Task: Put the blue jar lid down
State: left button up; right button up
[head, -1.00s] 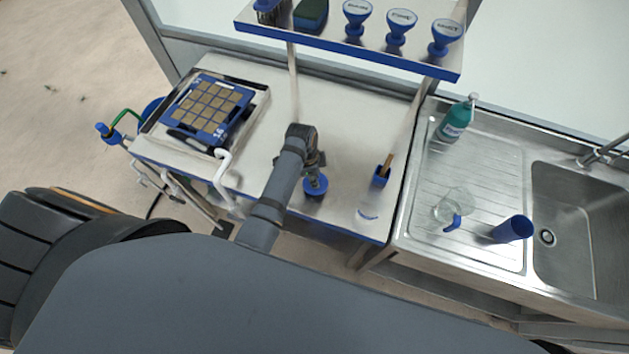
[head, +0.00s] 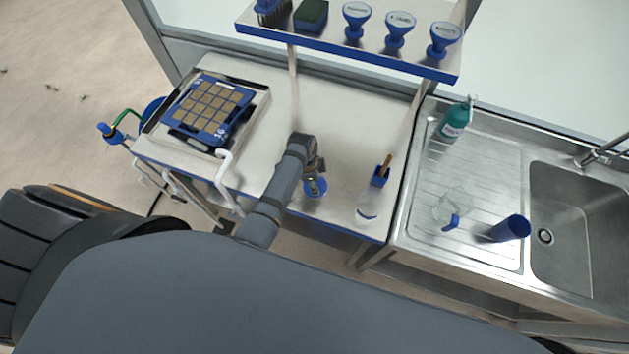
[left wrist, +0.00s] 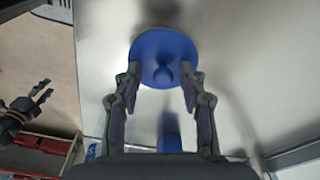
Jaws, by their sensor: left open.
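The round blue jar lid (head: 321,194) with its knob is at the front part of the steel table. In the left wrist view the lid (left wrist: 163,45) shows flat, seemingly resting on the table. My left gripper (head: 315,186) is right over it. In the left wrist view this gripper (left wrist: 162,76) is open, with one finger on each side of the knob and a gap around it. A clear jar (head: 368,206) stands to the right near the table's front edge. A dark gripper, likely my right one (left wrist: 40,94), shows at the left wrist view's edge.
A blue cell tray (head: 226,130) sits in a metal frame at the left. A blue holder (head: 380,176) stands right of the lid. A shelf (head: 350,45) with stampers is above the back. A sink unit holds a beaker, blue cup (head: 511,228) and bottle (head: 455,121).

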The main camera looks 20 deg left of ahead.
aim_at(309, 187)
pick_arm(q)
notch_tip(309, 187, up, 12)
jog(key=a+b, duration=0.1)
jog(key=b, duration=0.1)
jog(key=shift+s+a+b, duration=0.3)
jog(key=shift+b, duration=0.05)
jog(key=s+a+r+n+t+y, duration=0.3)
jog(key=s+a+n, duration=0.6)
jog(key=s+n, duration=0.4)
notch_tip(309, 187, down, 31)
jog(key=s+a+g+b, duration=0.1)
jog(key=s+a+b, duration=0.15)
jog(key=b, duration=0.35)
jog(key=s+a+f+g+b, duration=0.1)
jog(key=s+f+b, duration=0.3)
jog(key=s+f, duration=1.4)
notch_tip(309, 187, down, 4)
jog(key=shift+s+a+f+h, duration=0.1)
jog(key=shift+s+a+h, duration=0.15)
jog(key=shift+s+h, duration=0.1)
